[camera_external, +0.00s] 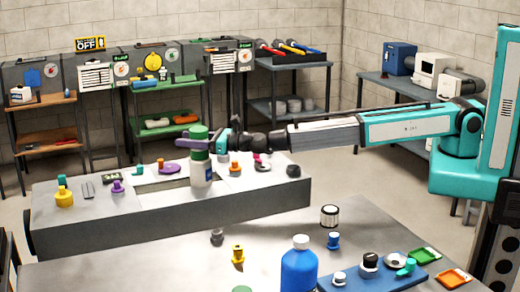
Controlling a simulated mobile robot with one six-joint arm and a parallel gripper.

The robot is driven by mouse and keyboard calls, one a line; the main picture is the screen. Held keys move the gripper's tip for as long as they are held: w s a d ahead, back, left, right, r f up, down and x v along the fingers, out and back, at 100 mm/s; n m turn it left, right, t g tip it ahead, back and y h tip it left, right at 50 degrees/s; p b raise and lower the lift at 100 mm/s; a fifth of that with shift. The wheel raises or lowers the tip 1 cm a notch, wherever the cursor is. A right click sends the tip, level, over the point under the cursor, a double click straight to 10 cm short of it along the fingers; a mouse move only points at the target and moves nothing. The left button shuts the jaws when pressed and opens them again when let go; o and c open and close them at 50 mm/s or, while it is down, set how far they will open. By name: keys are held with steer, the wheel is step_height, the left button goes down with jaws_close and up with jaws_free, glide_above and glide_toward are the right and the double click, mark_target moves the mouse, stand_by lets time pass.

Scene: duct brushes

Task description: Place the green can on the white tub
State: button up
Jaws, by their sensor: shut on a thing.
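The green can (198,132) is upright, directly above the white tub (201,172). My gripper (212,142) reaches in from the right at the can's height and is shut on it. The fingertips are partly hidden by the can.
On the duct, a yellow piece (64,197), a purple knob (117,186) and a purple disc (169,168) lie left of the tub; an orange piece (235,169) stands close on its right. A blue bottle (299,268) stands on the front table. Shelves line the back wall.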

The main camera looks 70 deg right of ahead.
steer(key=shift+f, duration=0.15)
steer(key=o, duration=1.3)
steer(key=shift+r, duration=0.2)
steer(key=shift+s+d+b, duration=0.4)
steer(key=shift+s+b, duration=0.05)
steer(key=shift+s, duration=1.5)
steer(key=shift+s+d+b, duration=0.4)
steer(key=shift+s, duration=1.6)
steer(key=shift+s+d+b, duration=0.4)
steer(key=shift+s+b, duration=0.05)
steer(key=shift+s, duration=1.5)
